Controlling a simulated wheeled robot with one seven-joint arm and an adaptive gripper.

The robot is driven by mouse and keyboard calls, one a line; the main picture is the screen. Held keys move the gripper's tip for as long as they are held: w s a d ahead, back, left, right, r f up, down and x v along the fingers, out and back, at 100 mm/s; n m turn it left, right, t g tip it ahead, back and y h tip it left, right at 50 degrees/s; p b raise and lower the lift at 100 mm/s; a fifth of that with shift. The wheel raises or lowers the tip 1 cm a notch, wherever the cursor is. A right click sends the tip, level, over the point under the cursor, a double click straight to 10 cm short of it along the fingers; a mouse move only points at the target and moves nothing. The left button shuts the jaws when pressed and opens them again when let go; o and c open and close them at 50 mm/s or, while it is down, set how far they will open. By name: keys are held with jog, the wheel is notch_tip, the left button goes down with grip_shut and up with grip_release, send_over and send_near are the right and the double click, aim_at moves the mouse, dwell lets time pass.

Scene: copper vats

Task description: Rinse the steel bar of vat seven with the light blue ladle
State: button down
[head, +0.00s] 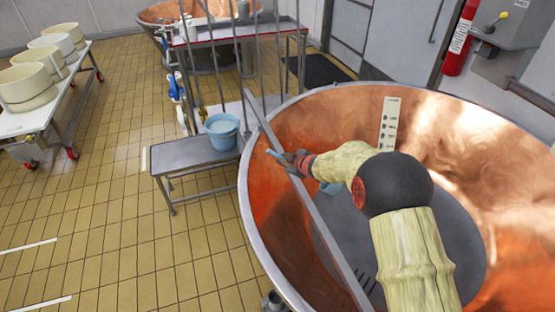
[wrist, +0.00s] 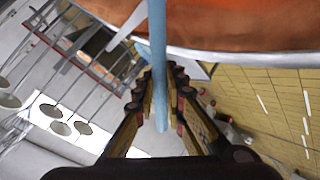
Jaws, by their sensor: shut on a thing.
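The large copper vat (head: 290,262) fills the right of the head view; I can read no number on it. The steel bar (head: 322,228) slants across its left side, from beyond the far rim toward the front. My gripper (head: 291,162) is above the bar near the vat's left rim. It is shut on the handle of the light blue ladle (head: 273,153). In the wrist view the ladle's handle (wrist: 157,40) runs between my fingertips (wrist: 160,88). A light blue part shows below my wrist inside the vat; my arm hides much of the ladle.
A blue bucket (head: 222,133) with pale liquid stands on a low steel bench (head: 180,153) left of the vat. Several upright rods stand behind it. A table with white moulds (head: 28,88) is at far left. The tiled floor (head: 110,215) between is open.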

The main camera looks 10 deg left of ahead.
jog(key=w+d+r+m+t+y+p, duration=0.1)
jog(key=d+r+m+y+p, duration=0.1)
jog(key=d+r, duration=0.4)
jog(key=w+d+r+m+t+y+p, duration=0.1)
jog(key=d+r+m+y+p, duration=0.2)
jog(key=d+r, duration=0.4)
notch_tip(320, 180, up, 5)
jog(key=shift+d+m+y, duration=0.25)
jog(key=shift+m+y, duration=0.55)
jog(key=shift+y, duration=0.4)
